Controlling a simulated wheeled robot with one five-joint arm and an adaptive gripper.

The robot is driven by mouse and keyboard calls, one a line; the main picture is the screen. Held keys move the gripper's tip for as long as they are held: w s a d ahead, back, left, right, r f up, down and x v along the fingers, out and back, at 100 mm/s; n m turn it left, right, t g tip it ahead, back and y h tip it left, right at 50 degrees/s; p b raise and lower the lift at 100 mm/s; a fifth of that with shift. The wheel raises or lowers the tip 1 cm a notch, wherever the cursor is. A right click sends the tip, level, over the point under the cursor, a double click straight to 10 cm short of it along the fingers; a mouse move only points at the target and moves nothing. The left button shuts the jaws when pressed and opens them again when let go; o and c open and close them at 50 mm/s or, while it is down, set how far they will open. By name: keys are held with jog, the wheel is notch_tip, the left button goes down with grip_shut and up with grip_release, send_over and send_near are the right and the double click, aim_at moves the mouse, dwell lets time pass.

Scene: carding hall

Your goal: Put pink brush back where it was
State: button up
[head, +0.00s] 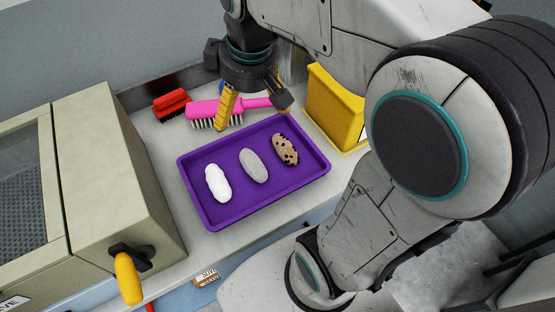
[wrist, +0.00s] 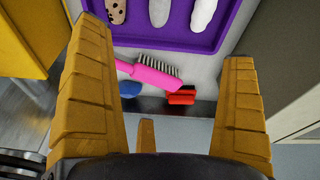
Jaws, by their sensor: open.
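The pink brush (head: 203,108) lies on the counter behind the purple tray, its dark-tipped bristles facing the tray. Its handle points right, towards the yellow bin. My gripper (head: 252,115) is open above the brush, and one yellow finger hides part of it in the head view. In the wrist view the pink brush (wrist: 152,76) shows in the gap between the spread fingers (wrist: 166,55), nearer the left finger, which its handle end approaches. No contact with the brush can be made out.
A purple tray (head: 214,220) holds a white, a grey and a speckled piece. A red brush (head: 170,105) lies left of the pink one. A blue item (wrist: 130,88) sits behind it. A yellow bin (head: 335,108) stands right; a beige machine (head: 115,180) stands left.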

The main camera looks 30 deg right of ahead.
jog(key=s+f+m+t, duration=0.1)
jog(key=s+f+m, duration=0.3)
jog(key=s, duration=0.7)
jog(key=shift+s+a+f, duration=0.25)
jog(key=shift+s+f, duration=0.15)
jog(key=shift+f, duration=0.15)
dwell(0.6)
